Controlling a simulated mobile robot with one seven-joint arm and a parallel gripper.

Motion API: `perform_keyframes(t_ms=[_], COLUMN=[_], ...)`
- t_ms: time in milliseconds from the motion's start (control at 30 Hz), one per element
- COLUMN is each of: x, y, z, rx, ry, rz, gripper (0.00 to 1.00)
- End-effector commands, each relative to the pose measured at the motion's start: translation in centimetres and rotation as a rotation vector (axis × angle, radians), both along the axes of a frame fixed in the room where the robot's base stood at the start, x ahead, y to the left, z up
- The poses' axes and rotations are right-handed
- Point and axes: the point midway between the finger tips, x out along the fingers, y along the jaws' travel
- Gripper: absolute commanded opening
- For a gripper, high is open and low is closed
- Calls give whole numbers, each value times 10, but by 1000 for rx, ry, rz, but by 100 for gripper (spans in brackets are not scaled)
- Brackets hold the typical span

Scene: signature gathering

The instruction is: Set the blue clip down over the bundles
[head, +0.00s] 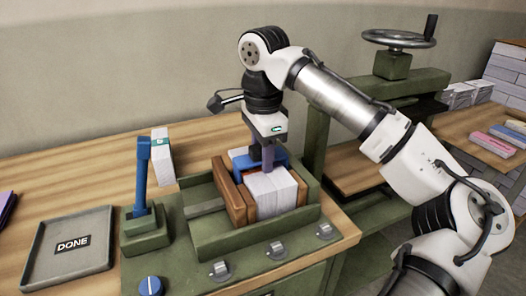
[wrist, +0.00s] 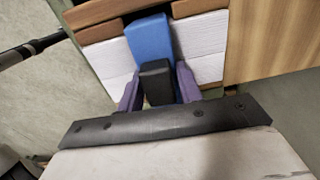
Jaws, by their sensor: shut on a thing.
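My gripper (head: 268,162) points down over the bundles in the head view. Its purple fingers (wrist: 158,90) are shut on the dark block-shaped grip of the blue clip (wrist: 150,38). The clip also shows in the head view (head: 243,163), at the top of the bundles, partly hidden by the gripper. The white paper bundles (head: 270,195) stand between brown wooden blocks (head: 232,196) in a green press bed (head: 212,240). In the wrist view, white bundles (wrist: 108,62) show on both sides of the clip. I cannot tell whether the clip touches them.
A green post with a blue lever (head: 142,180) stands left of the bed, beside a white packet (head: 161,160). A grey tray marked DONE (head: 45,270) lies farther left. A green press with a handwheel (head: 398,40) stands at right. Wooden table is clear behind the tray.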

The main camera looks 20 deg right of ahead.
Motion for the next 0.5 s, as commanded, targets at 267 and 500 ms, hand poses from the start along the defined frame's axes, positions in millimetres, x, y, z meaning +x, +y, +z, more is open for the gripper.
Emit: perform_keyframes(t_ms=[267,500], x=[-6,-7], y=[2,2], z=[-24,5], rx=[7,8], ry=[55,48], rz=[11,12], gripper=[54,61])
